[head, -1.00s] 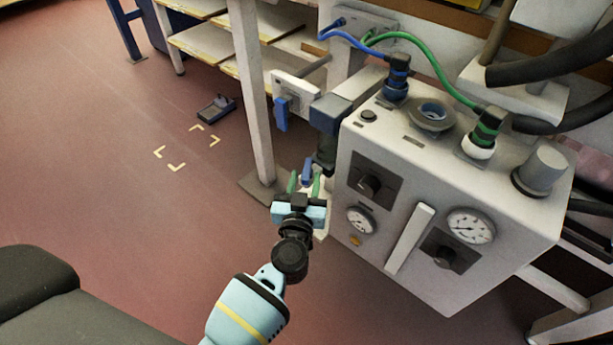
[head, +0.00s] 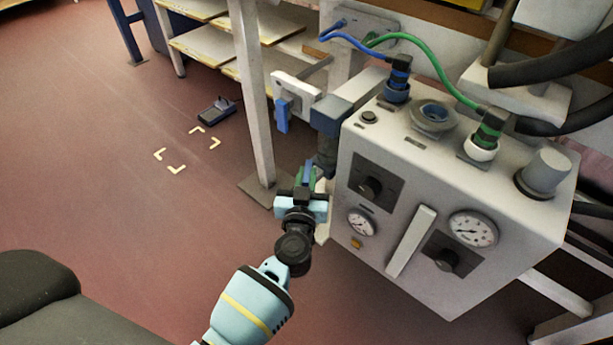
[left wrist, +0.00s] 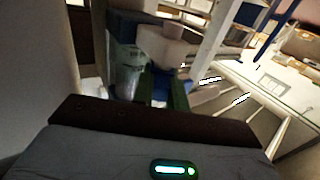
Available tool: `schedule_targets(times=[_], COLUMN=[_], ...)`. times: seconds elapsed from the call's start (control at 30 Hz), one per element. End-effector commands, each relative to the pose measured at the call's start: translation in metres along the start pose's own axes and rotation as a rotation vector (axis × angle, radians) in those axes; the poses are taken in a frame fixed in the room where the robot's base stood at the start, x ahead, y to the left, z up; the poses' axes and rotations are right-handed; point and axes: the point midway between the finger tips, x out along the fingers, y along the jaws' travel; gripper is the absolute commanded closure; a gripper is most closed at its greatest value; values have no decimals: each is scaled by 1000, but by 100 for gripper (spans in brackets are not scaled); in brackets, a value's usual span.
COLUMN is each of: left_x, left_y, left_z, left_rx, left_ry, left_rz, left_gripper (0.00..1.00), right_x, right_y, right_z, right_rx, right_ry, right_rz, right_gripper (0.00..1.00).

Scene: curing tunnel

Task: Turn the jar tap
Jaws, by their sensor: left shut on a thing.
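The tap's blue lever (head: 306,172) sits low at the left side of the grey machine, under a dark jar (head: 326,155) hanging from a grey-blue housing (head: 331,116). My left gripper (head: 306,180) has its green fingers shut on the blue lever. The fingers and my wrist hide much of the tap. In the left wrist view, the clear jar (left wrist: 127,78) stands beyond the fingers, and the blue lever (left wrist: 160,92) shows between them. My right gripper is not in view.
The grey machine (head: 400,180) with gauges and knobs stands close to the right. A second blue handle (head: 282,115) is on a white block behind the gripper. A pale post (head: 252,100) rises behind it. The red floor (head: 120,220) to the left is mostly clear.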

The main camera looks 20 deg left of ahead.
Motion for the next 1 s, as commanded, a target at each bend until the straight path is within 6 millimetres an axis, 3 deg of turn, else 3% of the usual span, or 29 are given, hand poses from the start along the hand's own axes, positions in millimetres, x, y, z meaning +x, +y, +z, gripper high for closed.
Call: schedule_targets(times=[0.23, 0.57, 0.6, 0.73, 1.0], left_x=[0, 0, 0, 0, 0], left_y=[2, 2, 2, 2, 2], left_z=[-1, 0, 0, 0, 0], left_rx=[-1, 0, 0, 0, 0], left_ry=[-2, 0, 0, 0, 0], left_rz=[-102, -114, -114, -113, -113], left_gripper=[100, 100, 82, 65, 64], right_x=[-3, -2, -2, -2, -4], right_y=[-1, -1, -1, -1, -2], right_z=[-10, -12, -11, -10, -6], right_rx=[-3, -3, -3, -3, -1], right_ry=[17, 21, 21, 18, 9], right_rz=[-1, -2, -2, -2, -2], right_gripper=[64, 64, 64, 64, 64])
